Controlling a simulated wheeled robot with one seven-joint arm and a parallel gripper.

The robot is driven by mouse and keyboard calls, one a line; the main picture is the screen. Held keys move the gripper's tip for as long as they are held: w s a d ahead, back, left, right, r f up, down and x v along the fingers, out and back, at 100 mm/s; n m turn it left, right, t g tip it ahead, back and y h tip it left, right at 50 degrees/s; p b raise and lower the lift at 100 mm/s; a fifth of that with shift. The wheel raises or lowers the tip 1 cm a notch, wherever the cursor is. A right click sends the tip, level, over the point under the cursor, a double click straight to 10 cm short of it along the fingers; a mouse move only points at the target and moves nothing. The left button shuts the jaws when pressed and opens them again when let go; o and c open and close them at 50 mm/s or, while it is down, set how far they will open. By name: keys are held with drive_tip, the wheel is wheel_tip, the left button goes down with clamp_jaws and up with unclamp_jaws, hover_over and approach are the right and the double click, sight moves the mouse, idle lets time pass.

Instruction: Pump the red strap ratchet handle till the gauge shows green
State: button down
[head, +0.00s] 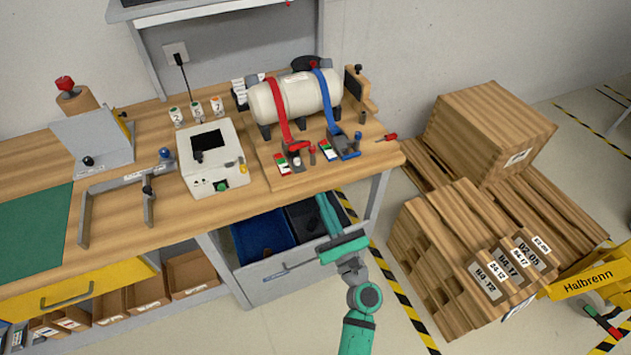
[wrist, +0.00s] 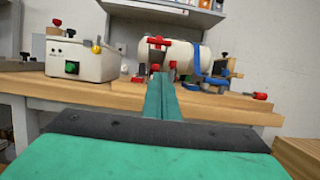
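A red strap (head: 278,108) runs over the left part of a cream tank (head: 300,97) on the bench. Its ratchet with a red handle (head: 299,146) sits at the strap's lower end on a wooden board. A small red, white and green gauge (head: 281,163) is beside it; its reading is too small to tell. My gripper (head: 322,198) is in front of the bench edge, apart from the ratchet. In the wrist view its green fingers (wrist: 160,95) lie together with nothing visible between them, pointing toward the tank and red parts (wrist: 155,42).
A blue strap (head: 328,95) with its own ratchet (head: 345,146) and gauge (head: 327,151) is to the right. A white box (head: 212,158) stands left. A red-handled tool (head: 386,138) lies near the right edge. An open drawer (head: 285,277) juts out below. Crates (head: 460,260) stand right.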

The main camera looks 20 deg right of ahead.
drive_tip(key=x, duration=0.3)
drive_tip(key=r+x, duration=0.1)
drive_tip(key=x, duration=0.3)
drive_tip(key=r+x, duration=0.1)
drive_tip(key=x, duration=0.3)
drive_tip(key=shift+s+r, duration=0.1)
drive_tip(key=shift+r, duration=0.4)
